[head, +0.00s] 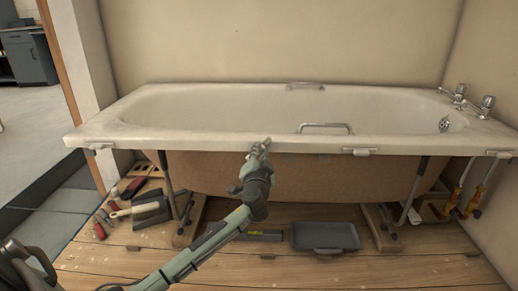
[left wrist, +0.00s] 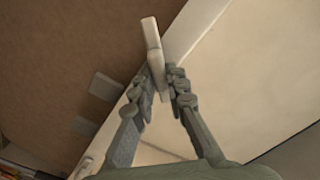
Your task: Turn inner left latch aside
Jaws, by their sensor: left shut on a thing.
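The bathtub (head: 215,135) stands along the wall, with pale latches under its front rim. My left gripper (head: 262,147) reaches up to the front rim left of centre, where it hides most of the inner left latch. In the left wrist view the latch (left wrist: 152,36) is a narrow white bar, and my left gripper (left wrist: 160,78) is shut on it. The bar sticks out past the fingertips and lies at an angle to the rim edge (left wrist: 195,32). My right gripper is not in view.
Other latches sit at the outer left (head: 98,147), inner right (head: 361,152) and outer right (head: 498,154). A grey tray (head: 326,237), a trowel (head: 135,210) and other tools lie on the wooden floor. Tub legs (head: 413,190) stand below the rim.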

